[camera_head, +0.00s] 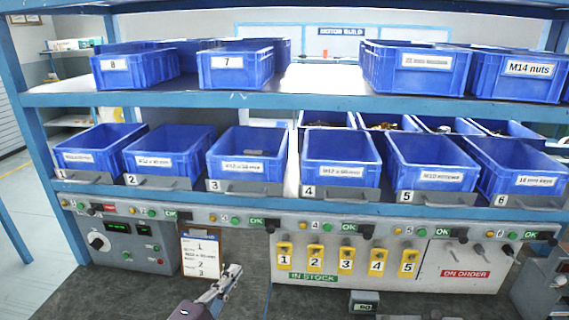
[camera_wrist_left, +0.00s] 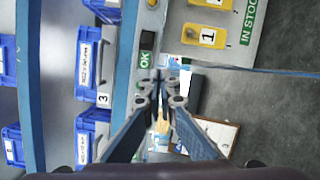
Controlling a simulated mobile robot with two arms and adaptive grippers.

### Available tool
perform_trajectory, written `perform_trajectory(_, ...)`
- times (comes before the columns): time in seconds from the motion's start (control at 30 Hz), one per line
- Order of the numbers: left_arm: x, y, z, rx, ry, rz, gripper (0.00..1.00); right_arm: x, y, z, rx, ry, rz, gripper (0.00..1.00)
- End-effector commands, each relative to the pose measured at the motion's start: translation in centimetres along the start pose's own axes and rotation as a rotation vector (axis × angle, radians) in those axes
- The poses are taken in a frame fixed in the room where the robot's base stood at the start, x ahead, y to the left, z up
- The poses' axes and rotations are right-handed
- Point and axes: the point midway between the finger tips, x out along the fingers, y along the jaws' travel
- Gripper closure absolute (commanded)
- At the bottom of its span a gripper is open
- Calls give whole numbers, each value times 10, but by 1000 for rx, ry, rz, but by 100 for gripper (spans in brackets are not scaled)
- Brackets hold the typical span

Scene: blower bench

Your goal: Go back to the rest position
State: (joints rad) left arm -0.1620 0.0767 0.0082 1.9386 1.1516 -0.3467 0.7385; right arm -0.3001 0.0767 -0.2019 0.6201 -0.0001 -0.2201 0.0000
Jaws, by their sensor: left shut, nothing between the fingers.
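Blue bins stand on the upper shelf (camera_head: 240,100) and in the numbered lower row (camera_head: 341,159). The front rail carries green buttons and OK displays. Yellow numbered tags (camera_head: 346,260) hang above an IN STOCK label (camera_head: 313,277). A small grey box (camera_head: 364,301) is at the bottom.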

Motion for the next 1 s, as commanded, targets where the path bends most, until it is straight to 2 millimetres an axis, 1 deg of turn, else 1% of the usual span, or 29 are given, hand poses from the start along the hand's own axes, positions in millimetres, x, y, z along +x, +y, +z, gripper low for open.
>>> perform_trajectory(0.03,-7,-12,14,78,-38,-49,100,0,2,0,-1,0,2,75)
perform_trajectory(0.07,-12,-20,24,139,-66,-83,100,0,3,0,-1,0,3,75)
perform_trajectory(0.13,-30,-46,46,310,-143,-186,100,0,5,0,-2,0,5,75)
perform_trajectory(0.17,-39,-58,55,390,-180,-235,100,0,5,0,-2,0,6,75)
perform_trajectory(0.2,-54,-76,64,498,-229,-304,100,0,5,0,-2,0,6,75)
perform_trajectory(0.27,-78,-100,73,655,-301,-408,100,0,5,0,-1,0,6,75)
perform_trajectory(0.3,-96,-116,77,755,-350,-479,100,0,5,0,-1,0,6,75)
perform_trajectory(0.33,-111,-127,78,825,-385,-533,100,0,6,0,-1,0,6,75)
perform_trajectory(0.37,-125,-136,77,892,-419,-585,100,0,6,0,-1,0,6,75)
perform_trajectory(0.4,-143,-147,75,971,-460,-652,100,0,6,0,-1,0,6,75)
perform_trajectory(0.47,-169,-159,70,1071,-514,-742,100,0,6,0,-1,0,6,75)
perform_trajectory(0.5,-185,-166,66,1127,-548,-800,100,0,6,0,0,0,6,75)
perform_trajectory(0.63,-232,-176,51,1266,-636,-960,100,0,6,0,0,0,6,75)
perform_trajectory(0.8,-286,-176,33,1387,-733,-1146,100,0,6,0,1,0,6,75)
perform_trajectory(0.9,-313,-176,22,1433,-782,-1244,100,0,6,0,1,0,6,75)
perform_trajectory(1.0,-305,-201,17,1422,-787,-1242,100,0,5,0,1,0,6,75)
